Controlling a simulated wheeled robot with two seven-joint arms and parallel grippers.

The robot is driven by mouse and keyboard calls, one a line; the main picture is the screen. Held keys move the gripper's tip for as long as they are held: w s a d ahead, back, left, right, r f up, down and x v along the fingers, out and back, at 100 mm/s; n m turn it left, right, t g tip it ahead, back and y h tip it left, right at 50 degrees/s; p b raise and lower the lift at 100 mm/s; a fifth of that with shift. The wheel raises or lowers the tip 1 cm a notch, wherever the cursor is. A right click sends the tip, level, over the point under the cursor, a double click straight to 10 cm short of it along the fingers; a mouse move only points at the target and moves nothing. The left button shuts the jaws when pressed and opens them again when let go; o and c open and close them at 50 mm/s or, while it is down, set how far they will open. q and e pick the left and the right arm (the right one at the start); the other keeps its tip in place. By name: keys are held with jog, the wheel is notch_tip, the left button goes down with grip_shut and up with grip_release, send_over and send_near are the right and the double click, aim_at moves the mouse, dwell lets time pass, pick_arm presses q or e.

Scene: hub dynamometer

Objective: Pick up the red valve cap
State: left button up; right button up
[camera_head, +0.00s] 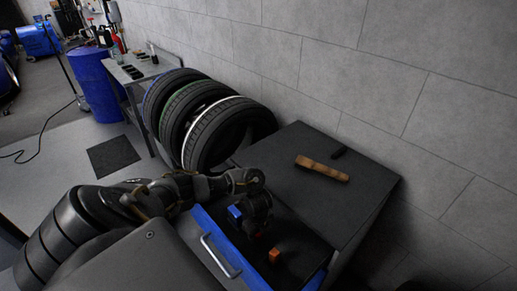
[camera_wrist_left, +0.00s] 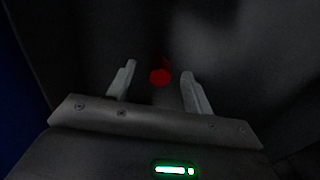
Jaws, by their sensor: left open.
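The red valve cap (camera_wrist_left: 160,76) shows in the left wrist view as a small dark-red piece on a dark surface. It lies between the two pale fingertips of my left gripper (camera_head: 256,226), a little beyond them. The fingers are apart and neither visibly touches the cap. In the head view my left gripper points down into the open drawer (camera_head: 207,222), and I cannot make out the red cap there. My right gripper is in neither view.
A blue piece (camera_head: 235,213) and an orange block (camera_head: 274,255) are in the drawer near my gripper. A wooden-handled brush (camera_head: 322,168) and a small black item (camera_head: 339,152) lie on the cabinet top (camera_head: 290,147). Tyres (camera_head: 215,135) stand behind, against the wall.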

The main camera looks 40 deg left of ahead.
pick_arm(q)
jog(key=shift+f, duration=0.5)
jog(key=c, duration=1.1)
jog(key=shift+o, duration=0.2)
